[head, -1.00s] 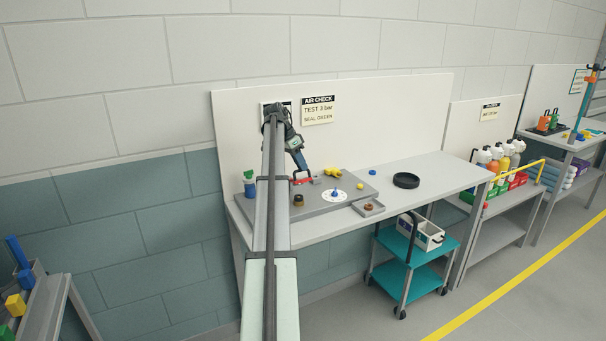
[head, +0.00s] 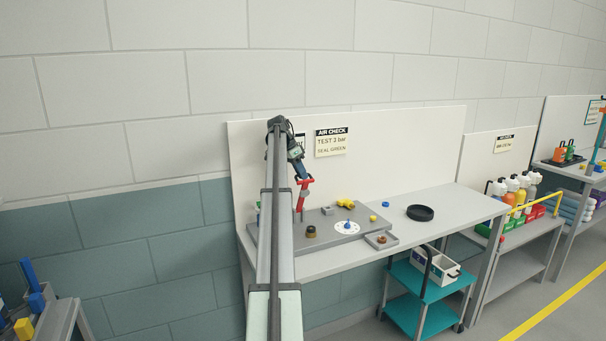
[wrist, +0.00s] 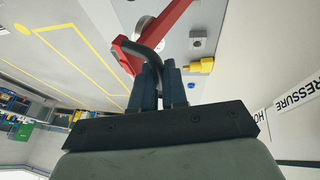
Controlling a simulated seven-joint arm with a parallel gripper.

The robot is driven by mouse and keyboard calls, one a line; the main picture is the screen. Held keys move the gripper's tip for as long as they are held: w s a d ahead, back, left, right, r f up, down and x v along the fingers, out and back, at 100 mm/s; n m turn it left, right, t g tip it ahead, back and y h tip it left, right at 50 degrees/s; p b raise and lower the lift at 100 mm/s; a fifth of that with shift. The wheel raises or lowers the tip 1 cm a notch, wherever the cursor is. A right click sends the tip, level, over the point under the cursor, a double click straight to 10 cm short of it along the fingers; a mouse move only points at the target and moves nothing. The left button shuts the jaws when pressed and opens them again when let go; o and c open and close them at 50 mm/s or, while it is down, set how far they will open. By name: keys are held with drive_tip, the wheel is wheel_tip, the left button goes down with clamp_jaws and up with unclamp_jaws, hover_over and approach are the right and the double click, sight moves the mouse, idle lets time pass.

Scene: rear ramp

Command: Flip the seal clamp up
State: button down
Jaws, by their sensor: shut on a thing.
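The seal clamp (head: 301,198) is red and stands roughly upright at the back left of the grey base plate (head: 325,240). In the wrist view its red arm (wrist: 165,28) runs up and right, with a dark curved handle bar (wrist: 146,53) at its near end. My gripper (head: 304,179) is at the clamp's top end. In the wrist view its fingers (wrist: 158,75) are shut around the dark bar. My arm hides the left part of the plate and part of the clamp's base.
On the plate are a yellow fitting (head: 345,202), a grey block (head: 327,209), a white disc (head: 352,231) with a blue knob, and a dark brass-coloured part (head: 311,231). A black ring (head: 420,213) lies on the open bench to the right. A white board (head: 390,150) stands close behind.

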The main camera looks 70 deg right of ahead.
drive_tip(key=shift+w+d+f, duration=0.2)
drive_tip(key=shift+f, duration=0.3)
drive_tip(key=c, duration=1.6)
unclamp_jaws()
drive_tip(key=shift+o, duration=0.7)
drive_tip(key=shift+d+f, duration=0.1)
drive_tip(key=shift+d, duration=0.05)
drive_tip(key=o, duration=0.3)
drive_tip(key=shift+r, duration=0.25)
drive_tip(key=v, duration=1.3)
drive_tip(key=shift+r, duration=0.3)
